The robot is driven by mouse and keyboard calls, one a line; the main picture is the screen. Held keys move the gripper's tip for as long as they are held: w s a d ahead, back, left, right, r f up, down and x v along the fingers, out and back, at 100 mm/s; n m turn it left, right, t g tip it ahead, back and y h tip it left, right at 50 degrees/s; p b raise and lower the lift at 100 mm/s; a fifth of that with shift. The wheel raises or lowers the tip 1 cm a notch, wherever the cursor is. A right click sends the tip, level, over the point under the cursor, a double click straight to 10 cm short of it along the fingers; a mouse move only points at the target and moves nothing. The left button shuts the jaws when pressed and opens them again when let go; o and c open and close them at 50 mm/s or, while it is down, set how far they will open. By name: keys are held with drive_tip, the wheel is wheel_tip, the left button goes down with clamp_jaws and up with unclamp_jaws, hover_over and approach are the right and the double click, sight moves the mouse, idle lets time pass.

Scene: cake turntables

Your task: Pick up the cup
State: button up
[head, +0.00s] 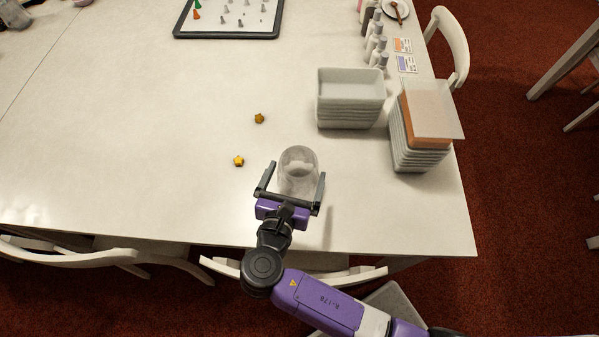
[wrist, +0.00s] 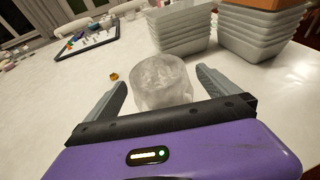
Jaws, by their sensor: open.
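The cup (head: 299,168) is clear and stands near the front edge of the white table. In the wrist view the cup (wrist: 161,80) shows between and just beyond the two grey fingers, its lower part hidden behind the gripper's dark bar. My gripper (head: 295,179) is open, with one finger on each side of the cup. In the wrist view a gap shows between the cup and each finger of my gripper (wrist: 163,88). I cannot tell how far the fingers reach along the cup.
Stacked grey trays (head: 350,98) and a second stack (head: 418,145) with an orange top stand to the right. Two small yellow pieces (head: 239,161) lie left of the cup. A dark-rimmed board (head: 228,37) with small pieces lies at the back. The table's left side is mostly clear.

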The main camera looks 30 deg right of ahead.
sight(302, 151)
drive_tip(key=p+x, duration=0.1)
drive_tip(key=x, duration=0.5)
drive_tip(key=shift+w+a+r, duration=0.1)
drive_tip(key=shift+w+r, duration=0.05)
drive_tip(key=shift+w, duration=0.1)
drive_tip(key=shift+w+d+f, duration=0.25)
drive_tip(key=shift+w+d, duration=0.15)
drive_tip(key=c, duration=1.9)
drive_tip(key=shift+c, duration=0.8)
drive_tip(key=shift+r, duration=0.15)
